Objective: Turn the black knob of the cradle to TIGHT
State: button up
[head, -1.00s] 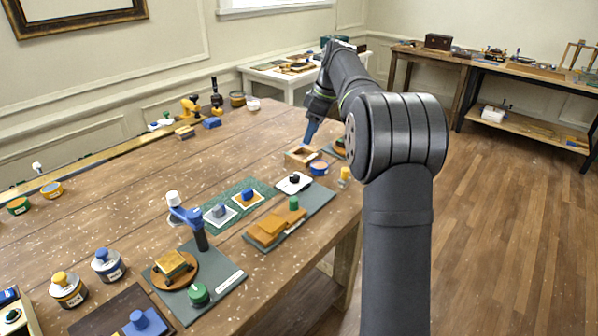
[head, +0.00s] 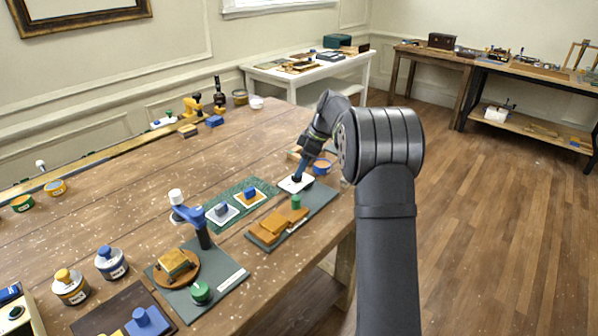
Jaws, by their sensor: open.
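The cradle's grey-green base board (head: 318,203) lies near the table's right edge, with orange wooden blocks (head: 268,229) and a green knob (head: 296,202) on its near part. At its far end is a white plate (head: 287,187) that carries the black knob. My gripper (head: 297,178) points down at this plate, right at the black knob. The gripper's fingers and the knob overlap in the picture, so the knob is mostly hidden. I cannot tell whether the fingers touch it or which way it points.
A green mat (head: 232,193) with two small knobbed plates lies to the left. A blue clamp (head: 200,222) stands nearer, beside another green knob (head: 201,292). A blue-topped round tin (head: 321,167) stands close to my gripper.

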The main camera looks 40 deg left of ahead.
jog(key=shift+x, duration=1.65)
jog(key=c, duration=1)
